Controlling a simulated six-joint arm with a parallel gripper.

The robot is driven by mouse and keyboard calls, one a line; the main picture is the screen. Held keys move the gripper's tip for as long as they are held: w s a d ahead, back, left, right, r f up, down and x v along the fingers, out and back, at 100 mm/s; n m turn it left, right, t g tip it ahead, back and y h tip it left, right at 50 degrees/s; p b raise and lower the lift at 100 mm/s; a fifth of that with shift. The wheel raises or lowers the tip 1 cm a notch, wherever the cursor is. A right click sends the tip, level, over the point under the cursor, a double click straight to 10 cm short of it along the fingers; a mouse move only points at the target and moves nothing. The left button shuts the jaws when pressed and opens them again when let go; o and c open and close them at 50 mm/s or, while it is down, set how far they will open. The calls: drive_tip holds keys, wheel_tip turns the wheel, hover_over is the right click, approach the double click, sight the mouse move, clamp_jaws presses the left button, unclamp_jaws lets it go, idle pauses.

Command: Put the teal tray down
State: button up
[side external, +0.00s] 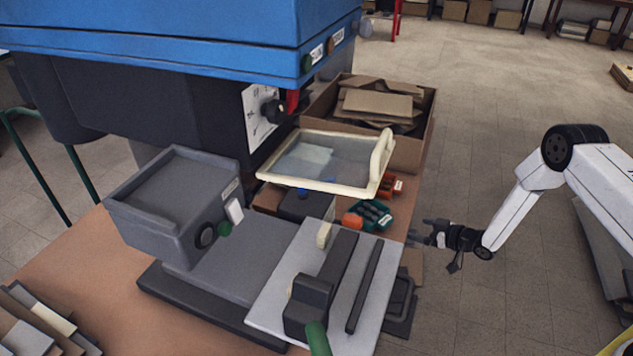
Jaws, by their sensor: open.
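A small teal tray (385,222) sits near the table's right edge, with dark items in it and a pale label on its near side. It appears to rest on the table, though its underside is hidden. My gripper (422,232) is open and empty. In the picture it is to the right of the teal tray and apart from it, by the table's right edge. Its exact height above the table cannot be told.
An orange-red tray (397,187) lies just behind the teal one, and an orange object (352,221) is at its left. A cream-framed clear guard (322,184) overhangs them. A grey machine with a pale plate (270,290) stands in front. A cardboard box (425,120) stands behind.

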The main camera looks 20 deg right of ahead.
drive_tip(key=shift+s+d+r, duration=0.1)
drive_tip(key=shift+s, duration=0.1)
idle(0.6)
drive_tip(key=s+r+m+g+h, duration=0.1)
drive_tip(key=s+r+g+h, duration=0.1)
drive_tip(key=r, duration=0.6)
drive_tip(key=s+r+m+g+h, duration=0.1)
drive_tip(key=s+r+g+h, duration=0.15)
drive_tip(key=r, duration=0.45)
drive_tip(key=s+a+r+m+g, duration=0.1)
drive_tip(key=s+a+r, duration=0.1)
drive_tip(key=s, duration=0.4)
drive_tip(key=s+a+r+g, duration=0.2)
drive_tip(key=s+r, duration=0.2)
drive_tip(key=s, duration=0.3)
drive_tip(key=s+a+r+m+g, duration=0.1)
drive_tip(key=s+a+r+g, duration=0.1)
drive_tip(key=s+r, duration=0.2)
drive_tip(key=s, duration=0.3)
drive_tip(key=shift+m+h, duration=0.3)
drive_tip(key=shift+h, duration=0.05)
